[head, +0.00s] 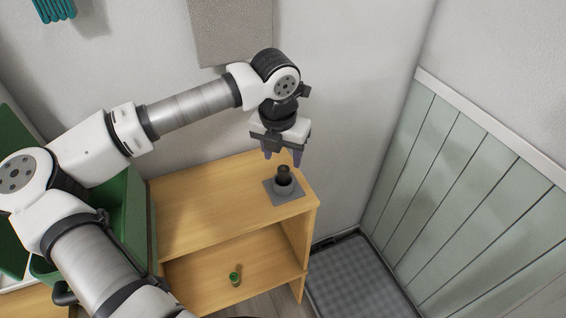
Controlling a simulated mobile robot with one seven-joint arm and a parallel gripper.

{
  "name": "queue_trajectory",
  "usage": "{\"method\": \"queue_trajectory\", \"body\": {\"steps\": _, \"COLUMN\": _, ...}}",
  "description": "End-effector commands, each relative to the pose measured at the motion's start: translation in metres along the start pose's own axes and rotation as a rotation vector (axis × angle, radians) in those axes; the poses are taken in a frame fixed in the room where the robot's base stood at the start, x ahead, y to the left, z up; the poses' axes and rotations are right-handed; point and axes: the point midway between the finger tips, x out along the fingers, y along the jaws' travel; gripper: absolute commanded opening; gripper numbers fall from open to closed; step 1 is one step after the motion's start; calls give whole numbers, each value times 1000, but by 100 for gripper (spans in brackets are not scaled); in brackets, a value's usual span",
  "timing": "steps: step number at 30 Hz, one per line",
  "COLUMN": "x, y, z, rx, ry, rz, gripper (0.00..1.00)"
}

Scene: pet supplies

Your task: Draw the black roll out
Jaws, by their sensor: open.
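The black roll (284,173) stands upright in a small grey round holder (284,189). The holder sits on a flat grey square base (269,194) near the right end of the wooden shelf top. Only the upper part of the roll shows above the holder's rim. My gripper (283,157) is open and points down just above the roll. Its two fingertips are apart, one to each side of the roll as seen here. I cannot tell the exact height between the fingertips and the roll's top.
The wooden shelf unit (200,207) has free room on its top left of the holder. A small green roll (235,279) is on its lower board. A green bin (135,215) stands at the left. A wall is close behind, and a grey mat (362,280) lies at the right.

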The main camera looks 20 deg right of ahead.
Motion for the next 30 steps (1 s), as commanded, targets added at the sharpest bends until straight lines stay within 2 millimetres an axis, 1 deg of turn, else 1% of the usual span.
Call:
{"method": "queue_trajectory", "body": {"steps": 3, "x": 21, "y": -1, "z": 0, "rx": 1, "ry": 2, "rz": -4, "gripper": 52}}
{"method": "queue_trajectory", "body": {"steps": 6, "x": 37, "y": -1, "z": -1, "rx": 1, "ry": 3, "rz": -3, "gripper": 52}}
{"method": "queue_trajectory", "body": {"steps": 10, "x": 51, "y": -1, "z": 0, "rx": 0, "ry": 1, "rz": -2, "gripper": 52}}
{"method": "queue_trajectory", "body": {"steps": 15, "x": 61, "y": 0, "z": 0, "rx": 0, "ry": 1, "rz": -1, "gripper": 52}}
{"method": "queue_trajectory", "body": {"steps": 23, "x": 62, "y": 0, "z": 0, "rx": 1, "ry": 0, "rz": 0, "gripper": 52}}
{"method": "queue_trajectory", "body": {"steps": 30, "x": 61, "y": 0, "z": 0, "rx": 1, "ry": 0, "rz": 0, "gripper": 20}}
